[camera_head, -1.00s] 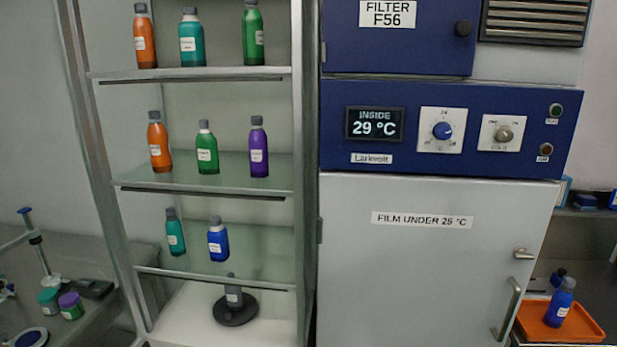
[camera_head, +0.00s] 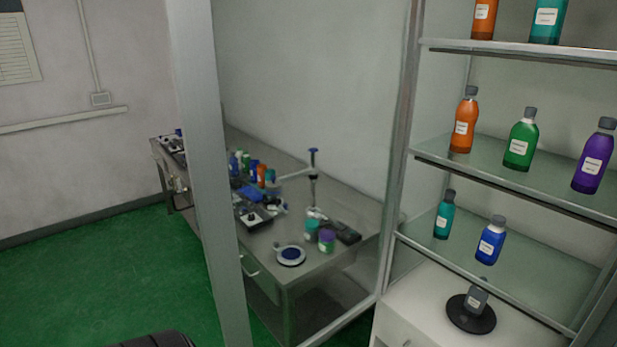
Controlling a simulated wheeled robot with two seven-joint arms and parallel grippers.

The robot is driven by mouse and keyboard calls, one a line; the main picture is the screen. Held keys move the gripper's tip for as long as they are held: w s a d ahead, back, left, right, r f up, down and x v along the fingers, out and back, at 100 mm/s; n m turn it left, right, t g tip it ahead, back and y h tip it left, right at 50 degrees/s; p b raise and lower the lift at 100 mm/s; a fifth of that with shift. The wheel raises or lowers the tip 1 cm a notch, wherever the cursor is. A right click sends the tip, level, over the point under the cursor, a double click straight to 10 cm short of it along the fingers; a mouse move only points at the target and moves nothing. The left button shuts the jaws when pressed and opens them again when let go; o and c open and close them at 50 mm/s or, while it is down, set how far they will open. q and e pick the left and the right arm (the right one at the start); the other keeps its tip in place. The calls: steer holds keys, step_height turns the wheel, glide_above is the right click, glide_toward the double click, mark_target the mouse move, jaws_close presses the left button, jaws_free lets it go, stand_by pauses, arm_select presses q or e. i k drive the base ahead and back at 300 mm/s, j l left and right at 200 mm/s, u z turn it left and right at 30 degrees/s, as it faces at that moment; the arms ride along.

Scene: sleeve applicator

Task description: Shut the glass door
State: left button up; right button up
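The glass door (camera_head: 203,170) stands open at the left of the shelf cabinet (camera_head: 398,170). Its grey outer upright runs from top to bottom of the picture. Its bottom rail slants back to the cabinet's left post, and the bench behind shows through the clear pane. The cabinet's front is uncovered, with bottles on its glass shelves. I see no handle on the door. Neither of my grippers is in view.
A bench (camera_head: 345,250) with jars and small tools stands behind the pane. Green floor (camera_head: 100,265) lies open to the left of the door. A dark rounded shape (camera_head: 155,340) at the bottom edge is mostly cut off; I cannot tell what it is.

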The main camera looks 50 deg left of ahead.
mark_target(189, 28)
steer(key=j+z, duration=0.1)
steer(key=j, duration=0.4)
steer(key=k+j, duration=0.1)
steer(key=j, duration=0.4)
steer(key=j+z, duration=0.15)
steer(key=j, duration=0.35)
steer(key=k+j, duration=0.15)
steer(key=j, duration=0.35)
steer(key=j+z, duration=0.15)
steer(key=j, duration=0.35)
steer(key=k+j, duration=0.2)
steer(key=j, duration=0.3)
steer(key=k+j+z, duration=0.15)
steer(key=j, duration=0.35)
steer(key=i, duration=0.05)
